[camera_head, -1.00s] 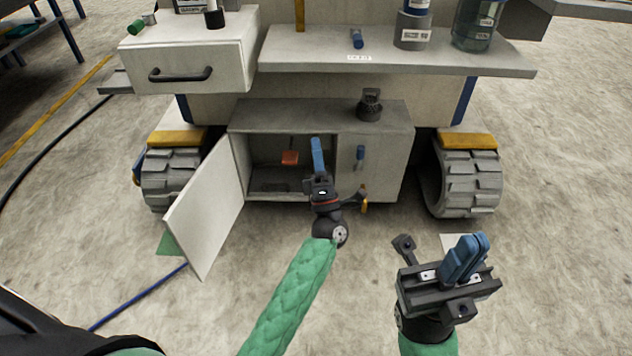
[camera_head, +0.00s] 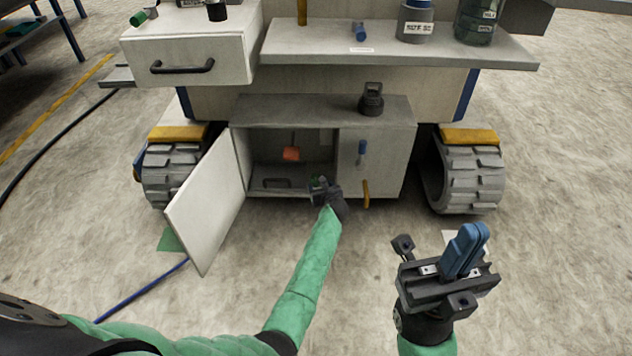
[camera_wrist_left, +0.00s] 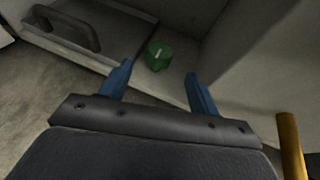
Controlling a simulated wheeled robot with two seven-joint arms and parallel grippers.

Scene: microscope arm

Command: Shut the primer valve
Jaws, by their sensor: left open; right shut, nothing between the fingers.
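A green round knob (camera_wrist_left: 158,54) with a white mark, possibly the primer valve, stands low in the open cabinet (camera_head: 250,160). A bit of green (camera_head: 314,181) shows there in the head view. My left gripper (camera_head: 320,187) is at the cabinet's lower front edge. In the left wrist view its blue fingers (camera_wrist_left: 159,70) are open, with the knob just beyond and between their tips; I see no contact. The wrist hides part of the opening. My right gripper (camera_head: 466,250) is shut and empty, above the floor at right.
The white cabinet door (camera_head: 207,205) hangs open at left. A blue handle (camera_head: 362,152) and a yellow handle (camera_head: 366,194) are on the right front panel. An orange part (camera_head: 291,154) is inside the cabinet. A grey handle (camera_wrist_left: 70,28) lies left of the knob.

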